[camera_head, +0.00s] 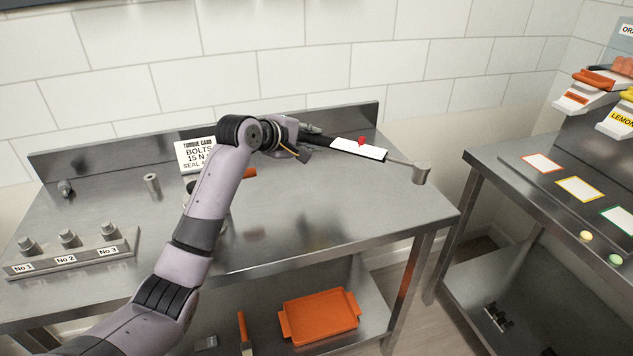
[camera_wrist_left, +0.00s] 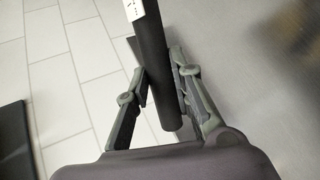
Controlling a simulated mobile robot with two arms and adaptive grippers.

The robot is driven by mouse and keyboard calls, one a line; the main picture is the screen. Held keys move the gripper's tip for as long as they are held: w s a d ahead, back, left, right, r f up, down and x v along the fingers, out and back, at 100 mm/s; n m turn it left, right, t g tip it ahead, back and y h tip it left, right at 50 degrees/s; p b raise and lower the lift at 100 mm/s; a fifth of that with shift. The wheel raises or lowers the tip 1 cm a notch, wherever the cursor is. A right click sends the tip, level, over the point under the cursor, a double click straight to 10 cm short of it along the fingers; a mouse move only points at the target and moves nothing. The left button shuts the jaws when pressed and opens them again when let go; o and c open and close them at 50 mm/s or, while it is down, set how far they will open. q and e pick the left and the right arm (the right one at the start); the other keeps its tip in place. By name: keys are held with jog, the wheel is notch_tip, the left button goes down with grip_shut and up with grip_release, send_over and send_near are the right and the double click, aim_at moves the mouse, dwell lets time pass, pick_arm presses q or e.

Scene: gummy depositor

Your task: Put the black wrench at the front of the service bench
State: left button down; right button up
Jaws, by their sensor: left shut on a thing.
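The black wrench (camera_head: 318,139) has a dark handle, a white scale plate with a red pointer, and a thin metal shaft ending in a grey cylindrical head at the right. My left gripper (camera_head: 308,131) is shut on its handle near the back right of the service bench (camera_head: 300,225). The wrench points right, its head near the bench's right edge; I cannot tell whether it touches the bench. In the left wrist view the handle (camera_wrist_left: 160,85) runs between the two fingers (camera_wrist_left: 162,75). My right gripper is in neither view.
A torque card (camera_head: 194,155) stands at the bench's back. A rack (camera_head: 75,258) labelled No 1 to No 3 sits front left, near a metal cylinder (camera_head: 152,183). An orange tray (camera_head: 320,315) lies on the lower shelf. The bench's front right is clear. Another table (camera_head: 510,165) stands right.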

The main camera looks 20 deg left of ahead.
pick_arm(q)
notch_tip(320, 180, down, 12)
jog(key=shift+r, duration=0.15)
dwell(0.3)
jog(key=c, duration=1.4)
grip_release()
jog(key=shift+s, duration=0.1)
jog(key=v, duration=1.2)
